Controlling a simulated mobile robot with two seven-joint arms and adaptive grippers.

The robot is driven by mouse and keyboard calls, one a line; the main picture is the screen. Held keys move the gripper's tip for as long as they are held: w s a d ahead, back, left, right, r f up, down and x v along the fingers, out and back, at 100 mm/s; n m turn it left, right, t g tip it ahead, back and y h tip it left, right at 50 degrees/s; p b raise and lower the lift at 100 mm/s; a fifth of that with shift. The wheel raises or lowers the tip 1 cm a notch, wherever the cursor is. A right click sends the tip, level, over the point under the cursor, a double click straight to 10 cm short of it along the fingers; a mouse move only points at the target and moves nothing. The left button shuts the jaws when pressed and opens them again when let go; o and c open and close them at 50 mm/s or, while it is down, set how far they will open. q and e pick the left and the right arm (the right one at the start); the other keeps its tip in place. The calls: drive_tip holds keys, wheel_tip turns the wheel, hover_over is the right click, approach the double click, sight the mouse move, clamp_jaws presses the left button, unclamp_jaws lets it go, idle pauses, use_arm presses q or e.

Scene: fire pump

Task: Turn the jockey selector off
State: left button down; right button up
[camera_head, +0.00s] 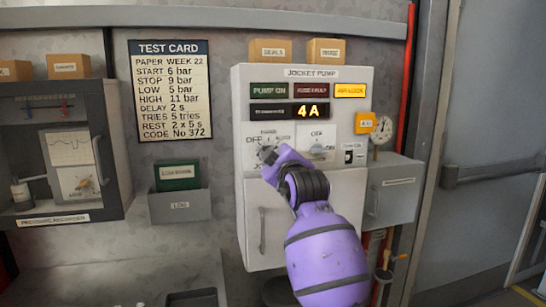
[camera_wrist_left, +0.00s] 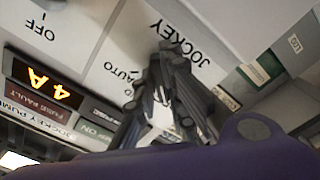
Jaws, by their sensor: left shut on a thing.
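The jockey pump panel (camera_head: 305,75) is a pale box on the wall. The jockey selector's plate (camera_head: 254,133) is at its left, with OFF at its left side; the plate also shows upside down in the left wrist view (camera_wrist_left: 118,50), with JOCKEY and AUTO legible. My left gripper (camera_head: 267,154) is at the selector, shut on its knob; its fingers also show in the left wrist view (camera_wrist_left: 163,90). The fingers hide the knob, so I cannot tell where it points. My right gripper is in neither view.
A second selector (camera_head: 318,149) with its own OFF mark sits close to the right. The lit display (camera_head: 312,111) reads 4A, and an amber lamp (camera_head: 350,90) glows above. A test card (camera_head: 170,90) and a recorder cabinet (camera_head: 60,150) are to the left.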

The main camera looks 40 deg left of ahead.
use_arm(q)
drive_tip(key=shift+r, duration=0.15)
drive_tip(key=c, duration=1.8)
unclamp_jaws()
drive_tip(key=v, duration=1.2)
